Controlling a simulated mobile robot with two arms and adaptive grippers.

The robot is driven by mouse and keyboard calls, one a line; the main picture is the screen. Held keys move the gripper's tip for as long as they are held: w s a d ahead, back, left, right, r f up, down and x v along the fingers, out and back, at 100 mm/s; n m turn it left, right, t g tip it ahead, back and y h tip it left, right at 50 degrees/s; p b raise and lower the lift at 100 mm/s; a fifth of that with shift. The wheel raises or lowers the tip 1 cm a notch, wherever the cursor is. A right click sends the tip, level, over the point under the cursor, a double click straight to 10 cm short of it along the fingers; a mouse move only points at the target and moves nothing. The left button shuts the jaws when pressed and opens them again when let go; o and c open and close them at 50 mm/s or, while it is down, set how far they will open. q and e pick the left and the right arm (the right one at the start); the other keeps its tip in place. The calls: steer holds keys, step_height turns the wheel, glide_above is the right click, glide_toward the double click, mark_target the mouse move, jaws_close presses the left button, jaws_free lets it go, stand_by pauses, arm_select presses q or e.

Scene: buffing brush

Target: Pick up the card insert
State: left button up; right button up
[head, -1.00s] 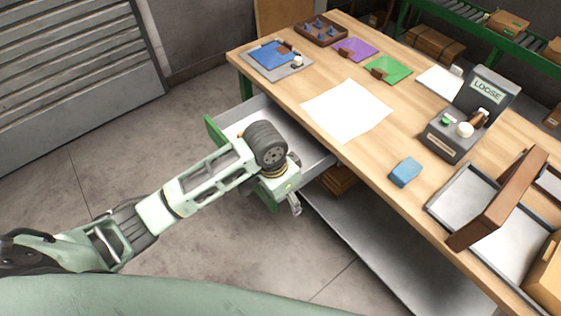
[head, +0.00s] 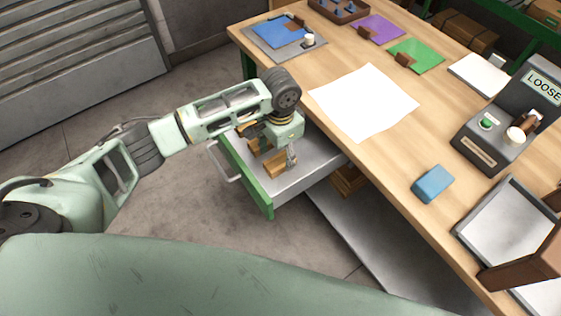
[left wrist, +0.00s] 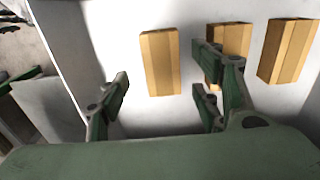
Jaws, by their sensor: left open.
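Several tan, ridged, card-like pieces lie in the open drawer; I take them to be the card inserts. In the left wrist view one card insert (left wrist: 160,62) lies ahead of the gap between my fingers, toward the drawer's left wall. Another (left wrist: 232,36) is partly hidden behind the right-hand fingers, and a third (left wrist: 290,50) lies at the far right. In the head view a piece (head: 276,166) shows below my wrist. My left gripper (left wrist: 165,98) is open and empty, over the drawer and apart from the near piece. My right gripper is out of view.
The grey drawer (head: 312,177) has a green front with a handle and sticks out from under the wooden table (head: 390,160). The table holds a white sheet (head: 364,102), a blue block (head: 433,183), a LOOSE box (head: 495,130) and grey trays. Drawer walls surround the gripper.

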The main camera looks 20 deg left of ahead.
mark_target(280, 160)
arm_select(q)
step_height(280, 160, down, 3)
steer(key=shift+a+r, duration=0.1)
step_height(280, 160, down, 2)
steer(key=shift+w, duration=0.1)
steer(key=c, duration=1)
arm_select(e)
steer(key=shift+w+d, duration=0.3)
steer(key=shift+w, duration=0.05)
arm_select(q)
steer(key=shift+r, duration=0.1)
steer(key=shift+c, duration=0.2)
